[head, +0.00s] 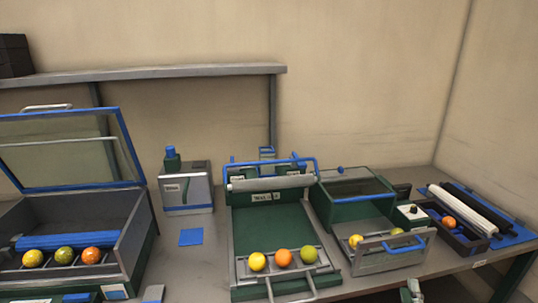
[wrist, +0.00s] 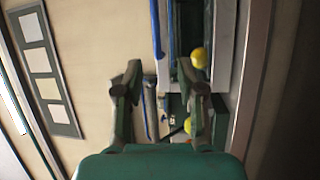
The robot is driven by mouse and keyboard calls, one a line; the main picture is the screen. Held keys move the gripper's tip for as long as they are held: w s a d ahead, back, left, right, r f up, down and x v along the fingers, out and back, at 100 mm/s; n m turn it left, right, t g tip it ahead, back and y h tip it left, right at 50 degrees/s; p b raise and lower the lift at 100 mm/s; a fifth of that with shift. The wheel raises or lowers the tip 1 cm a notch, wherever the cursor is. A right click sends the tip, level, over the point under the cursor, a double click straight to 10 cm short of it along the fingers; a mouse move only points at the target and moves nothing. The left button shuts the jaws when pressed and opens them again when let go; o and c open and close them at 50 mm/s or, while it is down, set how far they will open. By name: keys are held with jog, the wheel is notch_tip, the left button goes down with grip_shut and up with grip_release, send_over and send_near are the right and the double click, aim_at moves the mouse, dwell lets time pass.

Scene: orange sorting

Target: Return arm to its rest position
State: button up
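My gripper (wrist: 160,85) shows in the wrist view with its two dark green fingers spread apart. Nothing is held between them. Behind the fingers, at some distance, are yellow fruit (wrist: 200,58), blue rails and grey bench parts, seen turned sideways. In the head view a small grey-green part shows at the bottom edge right of centre; I cannot tell whether it is my arm. The rest of my arm is not visible there.
The grey bench holds an open-lidded case (head: 130,235) at left, a green tray (head: 240,225) with three fruits, a grey carrier (head: 375,262) with yellow fruit, and a dark box (head: 470,240) with an orange. A blue square (head: 191,237) lies on bare bench. A shelf (head: 180,71) runs above.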

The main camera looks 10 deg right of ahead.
jog(key=s+a+f+m+g+y, duration=0.1)
jog(key=s+a+f+m, duration=0.3)
jog(key=s+a, duration=0.45)
jog(key=s+a+f+m+g+y, duration=0.1)
jog(key=s+a+f+m+y, duration=0.1)
jog(key=s+a+f, duration=0.6)
jog(key=s+a+r+m+y, duration=0.2)
jog(key=s+a+r+m, duration=0.1)
jog(key=s, duration=0.8)
jog(key=s+a+r+m+g+y, duration=0.1)
jog(key=s+a+r+m+y, duration=0.1)
jog(key=s, duration=0.9)
notch_tip(320, 180, up, 2)
jog(key=shift+s+a+r+m+g, duration=0.3)
jog(key=shift+a+m, duration=0.5)
jog(key=shift+a, duration=0.35)
